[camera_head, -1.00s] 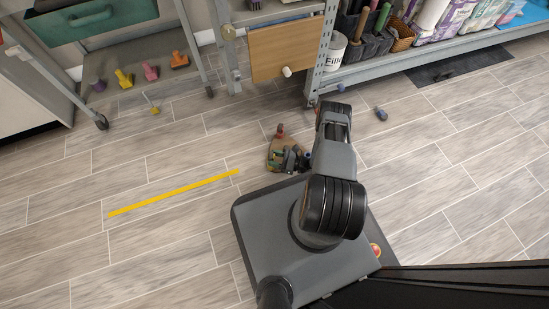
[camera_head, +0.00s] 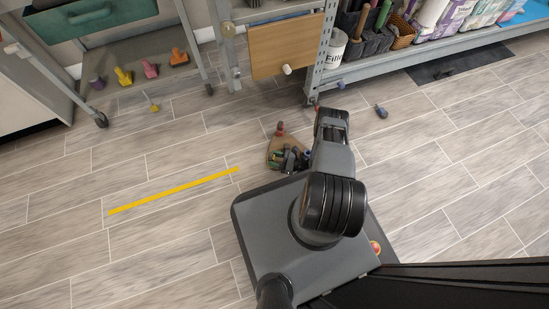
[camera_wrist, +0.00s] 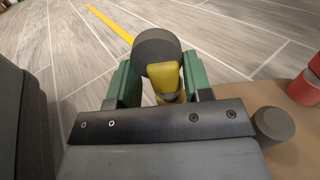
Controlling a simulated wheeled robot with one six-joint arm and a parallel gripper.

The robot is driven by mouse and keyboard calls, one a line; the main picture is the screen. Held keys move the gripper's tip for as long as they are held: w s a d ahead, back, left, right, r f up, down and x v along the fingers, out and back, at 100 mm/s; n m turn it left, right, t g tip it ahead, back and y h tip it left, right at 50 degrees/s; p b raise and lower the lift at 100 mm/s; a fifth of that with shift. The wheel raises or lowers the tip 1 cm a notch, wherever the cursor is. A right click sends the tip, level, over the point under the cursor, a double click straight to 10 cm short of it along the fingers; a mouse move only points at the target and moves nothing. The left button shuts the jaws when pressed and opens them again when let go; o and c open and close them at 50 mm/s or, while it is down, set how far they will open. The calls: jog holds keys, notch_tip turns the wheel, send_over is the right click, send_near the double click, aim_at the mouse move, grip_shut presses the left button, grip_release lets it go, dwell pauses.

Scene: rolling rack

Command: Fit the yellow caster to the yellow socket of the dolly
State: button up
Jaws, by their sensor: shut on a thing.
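My gripper (camera_wrist: 165,85) is shut on the yellow caster (camera_wrist: 164,78), with its dark grey wheel toward the far side and its yellow body between the green fingers. In the head view my gripper (camera_head: 292,160) is low over the dolly (camera_head: 274,157), a small tan board on the floor beside my base. The board (camera_wrist: 292,148) shows at the right in the wrist view, with a red part (camera_wrist: 306,85) standing on it and a dark grey cylinder (camera_wrist: 272,126) nearer. I cannot make out the yellow socket; my gripper hides part of the board.
A yellow tape line (camera_head: 172,192) lies on the floor to the left. Several coloured pieces stand on the rack's lower shelf (camera_head: 135,98) at the back left. A small blue-grey piece (camera_head: 381,112) lies on the floor at the right. Shelving (camera_head: 420,60) borders the back.

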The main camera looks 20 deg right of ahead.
jog(key=shift+f, duration=0.65)
jog(key=shift+f, duration=0.2)
jog(key=o, duration=1)
jog(key=shift+o, duration=0.2)
